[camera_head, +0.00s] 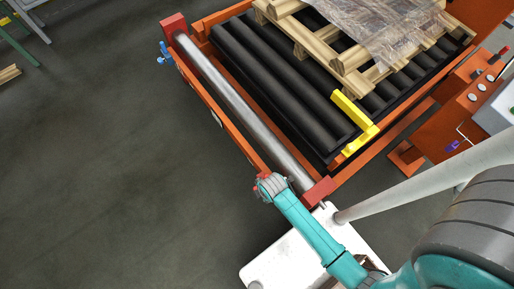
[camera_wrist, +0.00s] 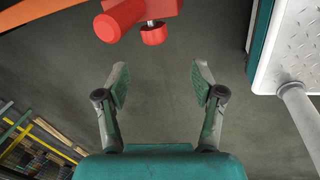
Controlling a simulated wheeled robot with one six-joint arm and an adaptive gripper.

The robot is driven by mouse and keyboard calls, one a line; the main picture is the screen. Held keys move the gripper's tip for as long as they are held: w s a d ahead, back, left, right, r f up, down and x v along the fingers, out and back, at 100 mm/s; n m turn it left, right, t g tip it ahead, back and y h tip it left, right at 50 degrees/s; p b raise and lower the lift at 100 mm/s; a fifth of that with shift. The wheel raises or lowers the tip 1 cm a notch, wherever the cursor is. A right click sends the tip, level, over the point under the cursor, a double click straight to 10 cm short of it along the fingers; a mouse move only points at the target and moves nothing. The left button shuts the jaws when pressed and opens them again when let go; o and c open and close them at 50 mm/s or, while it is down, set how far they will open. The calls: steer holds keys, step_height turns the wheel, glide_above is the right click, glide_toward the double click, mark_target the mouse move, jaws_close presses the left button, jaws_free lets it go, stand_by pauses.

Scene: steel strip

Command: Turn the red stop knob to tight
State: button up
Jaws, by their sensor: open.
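The red stop knob (camera_wrist: 154,34) shows at the top of the wrist view, a small round knob on a short steel screw. A larger red cylinder (camera_wrist: 120,20) sits just left of it on the same red fitting. My gripper (camera_wrist: 160,80) is open and empty, its two fingers spread wide. The knob lies above the gap between the fingertips in the picture, apart from both fingers. In the head view my arm's end is over the near end of the orange frame (camera_head: 237,135). There it hides the gripper's fingers, and I cannot make out the knob clearly.
A steel roller (camera_head: 235,98) runs along the frame beside black rollers (camera_head: 275,75). A blue knob (camera_head: 163,54) is at the far end. A yellow bracket (camera_head: 357,125), a wooden pallet (camera_head: 347,82) and an orange control box (camera_head: 470,95) stand right.

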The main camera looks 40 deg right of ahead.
steer(key=w+n, duration=0.1)
steer(key=w+f+n+g, duration=0.1)
steer(key=w, duration=0.1)
steer(key=shift+g, duration=0.3)
steer(key=f, duration=1)
steer(key=shift+w+f, duration=0.25)
steer(key=shift+w, duration=0.15)
steer(key=c, duration=1.1)
steer(key=shift+c, duration=0.2)
steer(key=shift+s, duration=0.15)
steer(key=t, duration=0.4)
steer(key=shift+s+f, duration=0.1)
steer(key=shift+s, duration=0.15)
steer(key=shift+t, duration=1.8)
steer(key=shift+f+t, duration=0.15)
steer(key=shift+t, duration=1.25)
